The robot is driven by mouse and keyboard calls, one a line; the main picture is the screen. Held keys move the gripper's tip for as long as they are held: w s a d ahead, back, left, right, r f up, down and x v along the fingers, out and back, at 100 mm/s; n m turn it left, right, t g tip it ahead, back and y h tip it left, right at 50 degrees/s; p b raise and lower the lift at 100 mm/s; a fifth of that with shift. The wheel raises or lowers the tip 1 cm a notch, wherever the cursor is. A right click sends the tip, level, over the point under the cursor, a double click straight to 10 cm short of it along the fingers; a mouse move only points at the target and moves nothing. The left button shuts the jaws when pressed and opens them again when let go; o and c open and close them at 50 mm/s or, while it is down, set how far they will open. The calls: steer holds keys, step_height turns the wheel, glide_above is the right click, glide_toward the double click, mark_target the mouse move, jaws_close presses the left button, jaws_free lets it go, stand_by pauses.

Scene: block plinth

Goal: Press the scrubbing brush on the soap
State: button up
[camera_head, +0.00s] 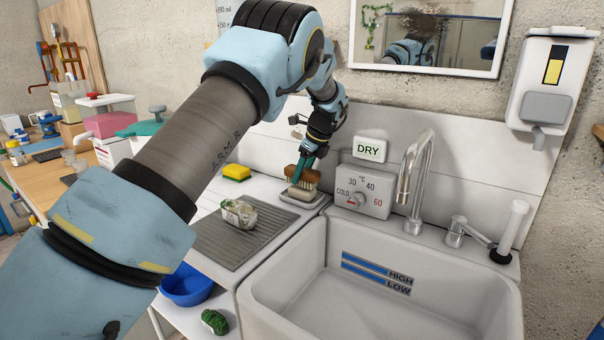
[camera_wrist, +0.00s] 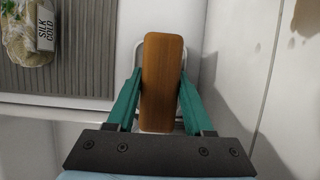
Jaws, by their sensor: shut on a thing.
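My gripper (camera_head: 299,171) is at the back left of the sink, pointing down, shut on the scrubbing brush (camera_head: 311,179). In the wrist view, the green fingers of my gripper (camera_wrist: 160,76) lie along both sides of the brush's brown wooden back (camera_wrist: 162,85). The brush is level, bristles down, over a pale soap block (camera_head: 301,190) in a shallow dish (camera_head: 297,203). The bristles appear to be at the soap's top, but I cannot tell whether they touch. In the wrist view the brush hides the soap.
A yellow sponge (camera_head: 237,172) lies left of the dish. A labelled bundle (camera_head: 239,213) lies on the ribbed drainboard (camera_head: 213,240). The temperature control box (camera_head: 364,191), a DRY sign (camera_head: 369,149) and the tap (camera_head: 412,180) stand right of my gripper. The sink (camera_head: 400,300) is empty.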

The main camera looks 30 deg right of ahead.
steer(key=shift+f, duration=0.5)
stand_by(0.3)
steer(key=shift+s+f, duration=0.1)
stand_by(1.9)
step_height(320, 180, up, 7)
steer(key=p, duration=0.6)
steer(key=shift+p, duration=0.4)
steer(key=shift+a, duration=0.1)
stand_by(0.5)
